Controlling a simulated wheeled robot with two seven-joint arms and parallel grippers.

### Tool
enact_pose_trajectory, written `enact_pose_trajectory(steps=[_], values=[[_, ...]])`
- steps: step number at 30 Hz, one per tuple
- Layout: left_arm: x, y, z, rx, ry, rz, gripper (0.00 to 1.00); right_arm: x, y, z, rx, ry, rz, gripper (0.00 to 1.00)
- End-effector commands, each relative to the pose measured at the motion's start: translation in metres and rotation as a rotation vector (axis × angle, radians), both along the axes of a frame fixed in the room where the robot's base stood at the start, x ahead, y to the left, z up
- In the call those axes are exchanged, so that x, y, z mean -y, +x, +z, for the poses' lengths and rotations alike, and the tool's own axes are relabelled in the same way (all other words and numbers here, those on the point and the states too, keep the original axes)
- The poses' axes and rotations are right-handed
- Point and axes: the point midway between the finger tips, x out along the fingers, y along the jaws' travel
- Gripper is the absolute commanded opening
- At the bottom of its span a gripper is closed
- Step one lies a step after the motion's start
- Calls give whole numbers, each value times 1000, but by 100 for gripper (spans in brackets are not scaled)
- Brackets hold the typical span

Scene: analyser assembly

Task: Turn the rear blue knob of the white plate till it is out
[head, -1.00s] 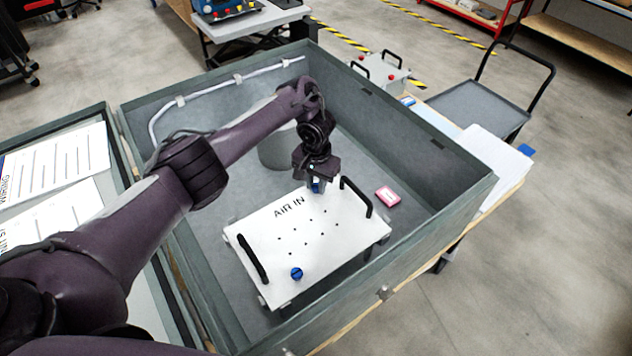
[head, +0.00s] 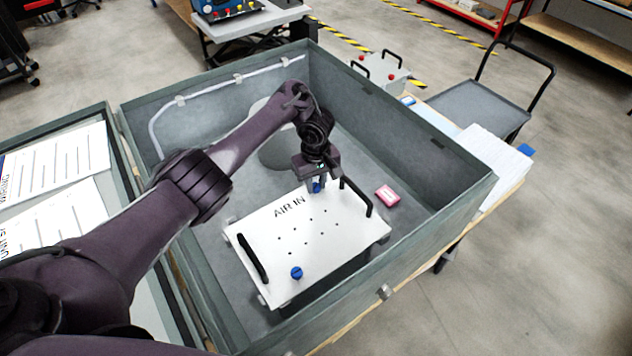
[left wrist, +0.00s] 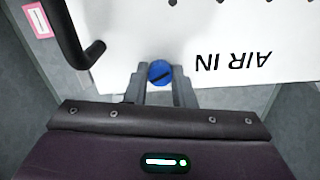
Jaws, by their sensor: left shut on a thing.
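The white plate (head: 300,252) lies in the grey box, marked "AIR IN", with a black handle at each end. Its rear blue knob (left wrist: 160,72) sits at the plate's far edge, near the right-hand handle in the head view. My left gripper (left wrist: 158,84) points down at that edge and is shut on the rear knob, one finger on each side. In the head view the knob (head: 317,187) is partly hidden by the gripper. A dark slot crosses its top. The front blue knob (head: 297,273) stands free near the plate's near edge. My right gripper is not in view.
The box walls (head: 440,205) surround the plate. A pink block (head: 387,195) lies on the box floor right of the plate. A grey round object (head: 280,150) stands behind my left arm. A white hose (head: 215,88) runs along the back wall.

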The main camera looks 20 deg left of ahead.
Motion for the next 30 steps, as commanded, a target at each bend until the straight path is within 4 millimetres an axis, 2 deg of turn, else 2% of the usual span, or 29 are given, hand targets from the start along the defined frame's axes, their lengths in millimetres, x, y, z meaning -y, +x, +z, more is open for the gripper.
enact_pose_trajectory(steps=[30], values=[[3,-5,-5,-13,-4,969,0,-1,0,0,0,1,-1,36]])
